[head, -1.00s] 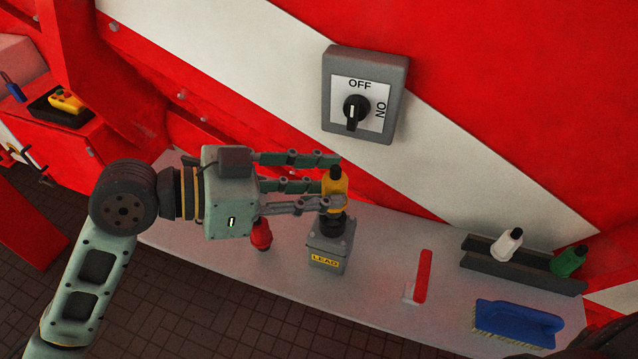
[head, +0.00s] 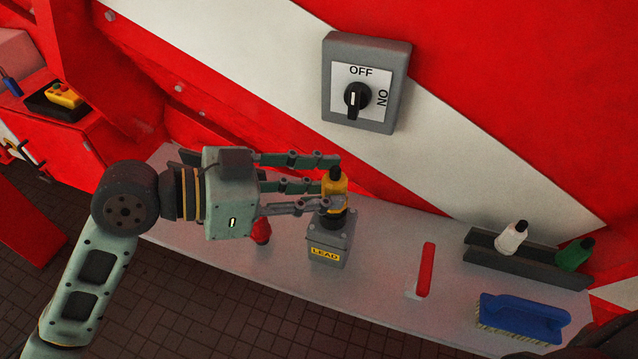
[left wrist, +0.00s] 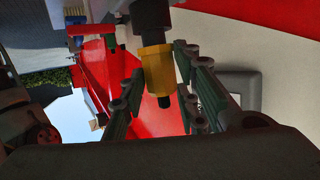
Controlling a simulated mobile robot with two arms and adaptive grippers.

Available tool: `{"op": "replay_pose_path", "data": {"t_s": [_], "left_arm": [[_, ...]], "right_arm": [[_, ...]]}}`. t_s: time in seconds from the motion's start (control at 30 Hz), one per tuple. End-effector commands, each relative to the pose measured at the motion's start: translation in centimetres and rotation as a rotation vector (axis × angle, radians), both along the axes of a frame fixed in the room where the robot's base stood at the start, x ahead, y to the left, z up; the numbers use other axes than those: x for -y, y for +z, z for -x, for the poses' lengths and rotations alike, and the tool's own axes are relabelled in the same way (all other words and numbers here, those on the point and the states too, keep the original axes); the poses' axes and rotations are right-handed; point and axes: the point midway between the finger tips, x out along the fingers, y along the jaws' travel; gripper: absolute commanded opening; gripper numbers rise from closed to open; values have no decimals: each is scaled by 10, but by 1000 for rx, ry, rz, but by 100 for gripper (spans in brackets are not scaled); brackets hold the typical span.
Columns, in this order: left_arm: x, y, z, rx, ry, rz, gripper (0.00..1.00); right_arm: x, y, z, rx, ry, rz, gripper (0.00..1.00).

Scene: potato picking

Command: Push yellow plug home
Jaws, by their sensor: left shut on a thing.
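The yellow plug (head: 336,182) with a black end stands upright between the fingers of my left gripper (head: 334,184), which is shut on it. The plug is directly above the black round socket (head: 334,219) on top of the grey box labelled LEAD (head: 327,254). The fingers partly hide where plug and socket meet, so I cannot tell how deep it sits. In the left wrist view, the yellow plug (left wrist: 157,70) is between the fingers, in line with a black cylindrical part (left wrist: 151,16). My right gripper is not in view.
The box stands on a grey shelf (head: 385,255) below a wall switch (head: 366,85) set to OFF. A red bottle (head: 261,231) is left of it. A red-handled tool (head: 426,269), blue brush (head: 521,317) and dark rack (head: 487,250) with white and green bottles are to the right.

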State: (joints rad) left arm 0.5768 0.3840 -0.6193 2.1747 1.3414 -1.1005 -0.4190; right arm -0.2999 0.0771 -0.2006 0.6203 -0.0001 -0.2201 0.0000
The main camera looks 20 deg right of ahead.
Motion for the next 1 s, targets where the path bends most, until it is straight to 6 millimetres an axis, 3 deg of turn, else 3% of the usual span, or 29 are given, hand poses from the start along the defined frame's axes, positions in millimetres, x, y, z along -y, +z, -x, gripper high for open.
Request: {"op": "replay_pose_path", "data": {"t_s": [0.47,0.5,0.73,1.0], "left_arm": [[0,-13,0,0,0,1,2],[0,-13,0,0,0,2,30],[0,-12,0,0,0,1,50],[0,-12,0,0,0,0,51]], "right_arm": [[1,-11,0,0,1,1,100],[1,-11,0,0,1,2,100],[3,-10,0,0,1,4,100],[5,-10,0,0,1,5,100]]}}
